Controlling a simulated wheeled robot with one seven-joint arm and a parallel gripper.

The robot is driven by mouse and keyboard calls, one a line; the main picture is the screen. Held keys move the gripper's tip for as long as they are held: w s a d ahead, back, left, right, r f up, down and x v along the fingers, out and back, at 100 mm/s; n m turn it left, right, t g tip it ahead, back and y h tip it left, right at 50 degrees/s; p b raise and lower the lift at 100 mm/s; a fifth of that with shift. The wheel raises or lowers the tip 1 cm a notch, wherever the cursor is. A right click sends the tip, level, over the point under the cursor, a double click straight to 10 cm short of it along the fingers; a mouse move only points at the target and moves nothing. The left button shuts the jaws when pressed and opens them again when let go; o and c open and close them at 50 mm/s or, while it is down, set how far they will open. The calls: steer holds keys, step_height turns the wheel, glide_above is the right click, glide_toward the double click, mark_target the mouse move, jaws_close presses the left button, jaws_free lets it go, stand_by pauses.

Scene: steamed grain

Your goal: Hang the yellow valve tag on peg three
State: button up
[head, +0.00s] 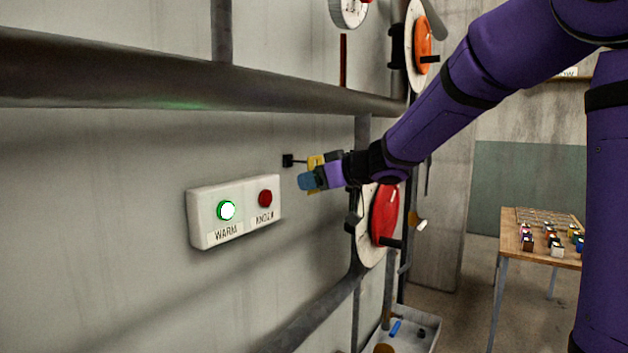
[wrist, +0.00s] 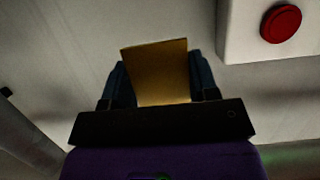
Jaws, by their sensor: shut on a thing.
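The yellow valve tag (wrist: 158,72) is a flat plate held between the two dark blue fingers of my gripper (wrist: 160,88) in the wrist view. In the head view the tag (head: 316,161) shows as a small yellow patch at my gripper (head: 307,181), close to the wall. A dark peg (head: 289,160) with a square base and a thin rod stands out from the wall just left of the tag. I cannot tell whether the rod touches or passes through the tag. No number is readable at the peg, so I cannot tell which peg it is.
A white switch box (head: 236,238) with a lit green button and a red button is on the wall, left of and below my gripper. Thick pipes and a red wheel (head: 384,213) are close by. A table (head: 510,242) with several small items stands at the right.

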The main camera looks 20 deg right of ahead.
steer(key=shift+s, duration=0.1)
steer(key=shift+s+d, duration=0.9)
steer(key=shift+s, duration=0.3)
steer(key=shift+s+d, duration=0.85)
steer(key=shift+s, duration=0.3)
